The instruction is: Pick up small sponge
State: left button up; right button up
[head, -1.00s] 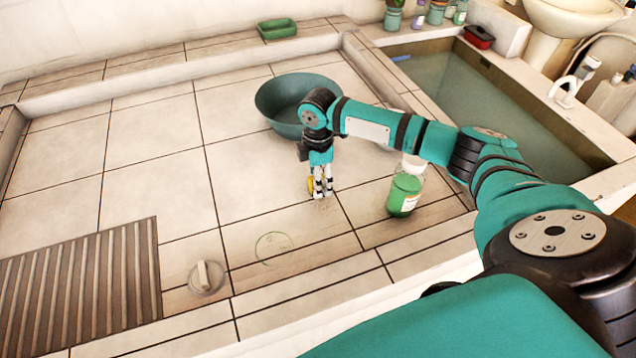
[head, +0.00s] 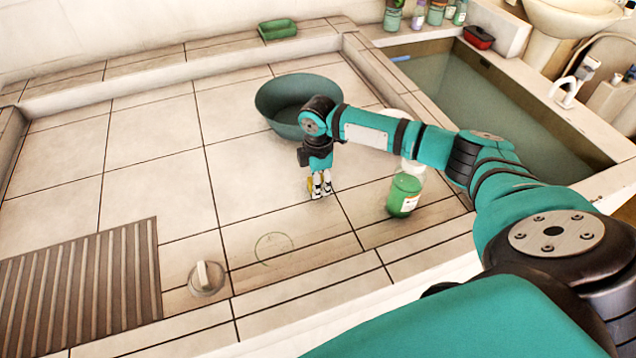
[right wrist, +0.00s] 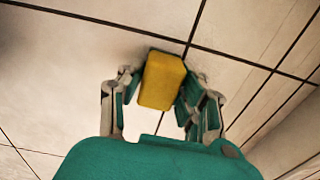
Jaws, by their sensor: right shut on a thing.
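The small sponge (right wrist: 161,81) is a yellow block, seen in the right wrist view between the fingers of my right gripper (right wrist: 158,97). The fingers are shut on its two sides. In the head view my right gripper (head: 321,189) points down at the tiled floor of the basin, and only a sliver of yellow shows behind its fingers. The sponge is at or just above the tiles; I cannot tell whether it touches them. My left gripper is not in view.
A green round basin (head: 290,96) stands just behind my right arm. A green bottle (head: 405,192) stands right of the gripper. A drain plug (head: 206,278) and a ribbed board (head: 85,285) are at left front. A water trough (head: 480,100) lies right. Tiles at left are clear.

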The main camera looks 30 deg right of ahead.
jog(key=shift+r, duration=0.15)
jog(key=shift+r, duration=0.25)
jog(key=r, duration=0.2)
jog(key=shift+s+a+r, duration=0.2)
jog(key=shift+s+r, duration=0.1)
jog(key=shift+r, duration=0.1)
jog(key=s+a, duration=0.2)
jog(key=s, duration=0.2)
jog(key=s+a+r, duration=0.1)
jog(key=s+a, duration=0.2)
jog(key=s, duration=0.1)
jog(key=s+a, duration=0.3)
jog(key=s, duration=0.1)
jog(key=shift+s+a+r+b, duration=0.2)
jog(key=shift+s+b, duration=0.1)
jog(key=shift+s, duration=0.1)
